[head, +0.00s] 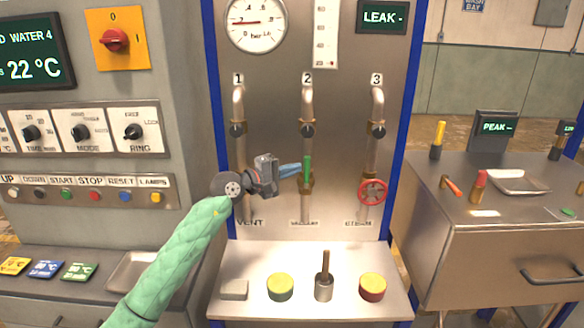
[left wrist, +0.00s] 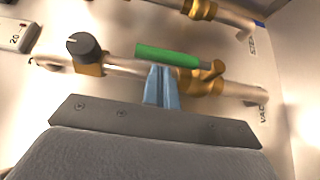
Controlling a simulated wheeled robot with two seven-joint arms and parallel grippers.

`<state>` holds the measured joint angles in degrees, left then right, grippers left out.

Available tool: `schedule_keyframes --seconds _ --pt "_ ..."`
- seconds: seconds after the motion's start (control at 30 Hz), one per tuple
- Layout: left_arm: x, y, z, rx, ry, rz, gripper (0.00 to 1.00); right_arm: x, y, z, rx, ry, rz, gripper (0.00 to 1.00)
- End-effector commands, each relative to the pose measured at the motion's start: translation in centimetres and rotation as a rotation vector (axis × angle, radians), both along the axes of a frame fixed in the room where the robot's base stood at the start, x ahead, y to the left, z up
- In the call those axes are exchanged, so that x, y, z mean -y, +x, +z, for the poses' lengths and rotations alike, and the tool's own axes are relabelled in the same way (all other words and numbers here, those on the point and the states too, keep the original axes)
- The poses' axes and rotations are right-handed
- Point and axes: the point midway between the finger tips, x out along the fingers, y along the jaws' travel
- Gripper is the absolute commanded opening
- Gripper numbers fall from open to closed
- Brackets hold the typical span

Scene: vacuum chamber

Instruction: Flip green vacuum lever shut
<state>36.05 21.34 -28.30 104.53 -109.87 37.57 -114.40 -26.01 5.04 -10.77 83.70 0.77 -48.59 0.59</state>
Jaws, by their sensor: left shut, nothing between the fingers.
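The green vacuum lever (head: 307,168) is on the middle pipe, numbered 2, above the partly hidden "VACUUM" label. In the head view it stands upright, in line with the pipe, over a brass valve body (head: 307,183). In the left wrist view the green lever (left wrist: 168,54) lies along the pipe beside the brass valve (left wrist: 205,82). My left gripper (head: 296,170) is shut and empty, its blue fingertips just left of the lever. In the left wrist view the fingertips (left wrist: 162,70) reach the lever's side; I cannot tell whether they touch. My right gripper is not in view.
A red handwheel (head: 373,191) is on pipe 3 to the right. Black knobs (head: 307,131) sit higher on the pipes. The shelf below holds a yellow-topped button (head: 280,287), a metal pot with a brush-like handle (head: 324,287) and a red-yellow button (head: 372,287).

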Motion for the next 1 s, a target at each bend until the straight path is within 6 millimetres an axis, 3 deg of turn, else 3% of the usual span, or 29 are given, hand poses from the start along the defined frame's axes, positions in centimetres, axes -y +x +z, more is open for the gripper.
schedule_keyframes --seconds 0.57,1.0 --pt "0.0 0.0 0.1 0.002 0.023 0.000 0.00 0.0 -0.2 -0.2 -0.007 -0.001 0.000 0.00" --pt "0.1 0.0 0.3 0.001 0.085 0.000 0.00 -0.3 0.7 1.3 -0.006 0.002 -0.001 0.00"
